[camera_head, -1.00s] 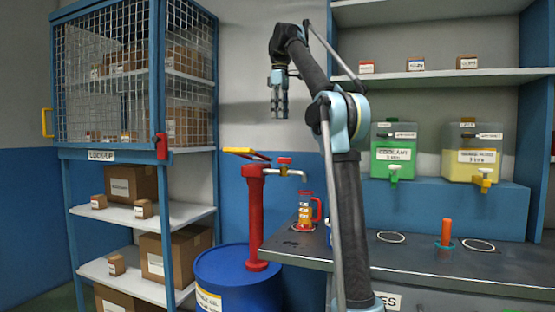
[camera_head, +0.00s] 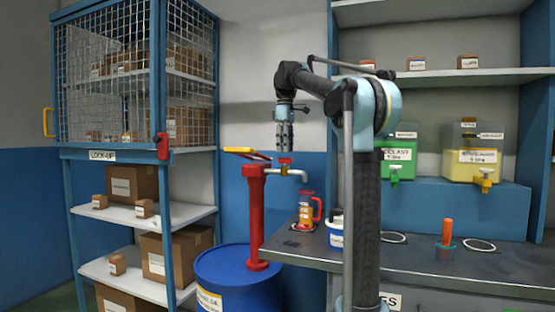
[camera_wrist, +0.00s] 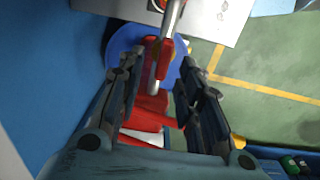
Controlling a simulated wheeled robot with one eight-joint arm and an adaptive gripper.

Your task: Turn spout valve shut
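The spout valve (camera_head: 285,161) is a small red handle on top of the silver spout (camera_head: 300,173) at the head of the red pump (camera_head: 255,215). My gripper (camera_head: 284,148) points down just above the valve in the head view. In the wrist view my gripper (camera_wrist: 160,68) is open, with its two dark fingers apart. The red valve handle (camera_wrist: 167,48) shows between and just beyond the fingertips there, with the silver spout (camera_wrist: 174,14) running up from it. No contact with the valve is clear.
The pump stands on a blue drum (camera_head: 235,280), with a yellow-ended pump lever (camera_head: 247,153) left of the valve. A caged shelf (camera_head: 62,100) is at left.

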